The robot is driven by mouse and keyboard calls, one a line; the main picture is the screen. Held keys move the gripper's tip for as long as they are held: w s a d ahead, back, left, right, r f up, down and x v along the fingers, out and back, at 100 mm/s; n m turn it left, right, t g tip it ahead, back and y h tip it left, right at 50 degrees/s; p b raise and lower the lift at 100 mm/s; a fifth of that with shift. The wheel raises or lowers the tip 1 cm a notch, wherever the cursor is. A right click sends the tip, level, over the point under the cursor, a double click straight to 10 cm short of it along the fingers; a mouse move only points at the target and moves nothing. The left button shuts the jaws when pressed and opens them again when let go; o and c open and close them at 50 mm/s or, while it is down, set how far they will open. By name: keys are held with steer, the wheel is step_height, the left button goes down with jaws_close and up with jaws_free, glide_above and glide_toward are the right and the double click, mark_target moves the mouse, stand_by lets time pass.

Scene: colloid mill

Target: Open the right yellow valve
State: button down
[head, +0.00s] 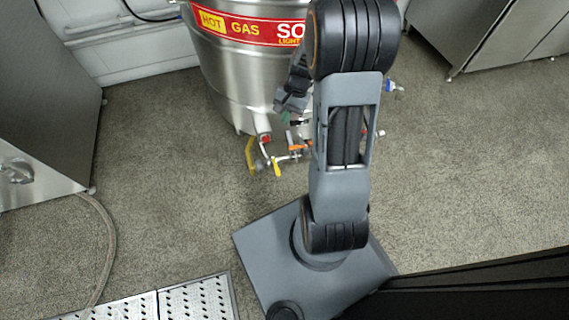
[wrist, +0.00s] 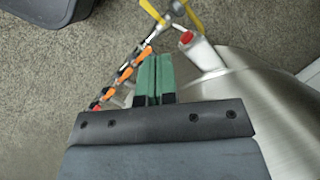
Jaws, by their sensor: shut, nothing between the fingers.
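Two yellow valve handles show low at the front of the steel tank in the head view. The right yellow valve (head: 276,166) has a short lever pointing down; the left yellow valve (head: 250,153) has a longer, upright lever. In the wrist view yellow handles show at the top edge, partly cut off: one at left (wrist: 152,11), probably the right valve, and one nearer the tank (wrist: 193,17). My gripper (head: 285,116) is beside the tank, above the pipework and partly hidden by my arm. Its green fingers (wrist: 158,60) are shut and empty, apart from both yellow handles.
The steel tank (head: 228,85) stands behind the valves. A pipe with orange handles (wrist: 125,72) runs left of my fingers in the wrist view, and a red-capped fitting (wrist: 188,40) is ahead. A steel cabinet (head: 45,100) stands left; carpet between is clear.

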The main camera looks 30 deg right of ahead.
steer(key=s+d+f+m+y+p, duration=0.1)
steer(key=d+f+m, duration=0.2)
steer(key=f, duration=0.4)
steer(key=s+d+f+m+t+y+p, duration=0.1)
steer(key=d+f+m+y, duration=0.1)
steer(key=f, duration=0.6)
steer(key=s+d+f+m+t+y+p, duration=0.1)
steer(key=d+f+m, duration=0.4)
steer(key=f, duration=0.2)
steer(key=shift+f+m+y, duration=0.4)
steer(key=b, duration=0.4)
glide_toward(277, 170)
steer(key=a+f, duration=0.3)
steer(key=f, duration=0.3)
steer(key=shift+w+a, duration=0.15)
steer(key=shift+w, duration=0.25)
